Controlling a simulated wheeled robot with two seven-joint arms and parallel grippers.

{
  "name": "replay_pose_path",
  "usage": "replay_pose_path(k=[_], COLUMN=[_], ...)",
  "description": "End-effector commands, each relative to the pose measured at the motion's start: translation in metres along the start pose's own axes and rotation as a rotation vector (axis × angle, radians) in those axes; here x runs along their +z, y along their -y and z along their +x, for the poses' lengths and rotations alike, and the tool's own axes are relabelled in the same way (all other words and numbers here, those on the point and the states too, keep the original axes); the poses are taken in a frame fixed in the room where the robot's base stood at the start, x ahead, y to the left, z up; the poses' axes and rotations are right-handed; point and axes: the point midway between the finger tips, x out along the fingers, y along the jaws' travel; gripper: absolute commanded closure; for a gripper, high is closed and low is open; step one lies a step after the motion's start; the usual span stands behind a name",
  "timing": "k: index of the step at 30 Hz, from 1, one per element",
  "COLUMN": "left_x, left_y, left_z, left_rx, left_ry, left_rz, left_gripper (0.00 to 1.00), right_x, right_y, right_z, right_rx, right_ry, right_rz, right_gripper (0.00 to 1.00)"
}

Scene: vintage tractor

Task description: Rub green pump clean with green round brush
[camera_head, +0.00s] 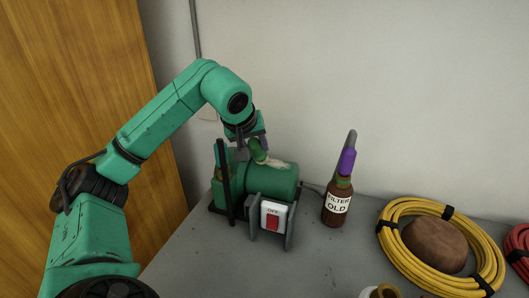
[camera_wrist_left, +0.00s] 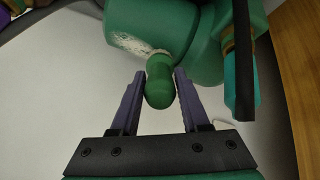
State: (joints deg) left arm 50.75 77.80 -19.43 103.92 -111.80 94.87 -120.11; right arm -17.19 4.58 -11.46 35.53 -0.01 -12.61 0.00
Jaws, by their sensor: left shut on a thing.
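The green pump (camera_head: 283,183) stands on the grey bench, with a pale dirty patch on top of its cylinder. My left gripper (camera_head: 250,141) is above the pump, shut on the green round brush (camera_head: 259,152). In the left wrist view the brush (camera_wrist_left: 159,88) sits between the two purple-grey fingers (camera_wrist_left: 158,92). Its far end meets the pump body (camera_wrist_left: 150,22) beside the whitish patch; whether it presses on it is hard to tell. My right gripper is not in view.
A grey switch box (camera_head: 271,215) marked OFF stands in front of the pump. A brown bottle (camera_head: 337,205) labelled FILTER OLD is to its right. A coiled yellow hose (camera_head: 393,264) surrounds a brown rounded object (camera_head: 434,245). The front middle of the bench (camera_head: 225,265) is clear.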

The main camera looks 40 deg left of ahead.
Motion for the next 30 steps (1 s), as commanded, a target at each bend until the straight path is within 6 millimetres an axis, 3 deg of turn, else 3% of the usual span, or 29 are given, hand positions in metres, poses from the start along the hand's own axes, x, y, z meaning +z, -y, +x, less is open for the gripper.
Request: replay_pose_path(k=[3, 11, 24, 30], left_x=[-0.003, -0.005, -0.029, -0.035], left_y=[0.009, 0.009, -0.003, -0.007], left_z=[0.002, 0.000, -0.040, -0.049], left_rx=[-0.003, 0.000, -0.001, 0.002], left_ry=[0.000, 0.000, 0.000, -0.001], left_rz=[-0.001, 0.000, 0.001, 0.000], left_gripper=[1.00, 1.00, 1.00, 1.00], right_x=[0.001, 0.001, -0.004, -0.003], right_y=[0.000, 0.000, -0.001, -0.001], right_z=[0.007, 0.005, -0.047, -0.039], right_rx=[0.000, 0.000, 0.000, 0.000], right_ry=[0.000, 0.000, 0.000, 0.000], right_rz=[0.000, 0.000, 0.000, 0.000], right_gripper=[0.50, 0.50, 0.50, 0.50])
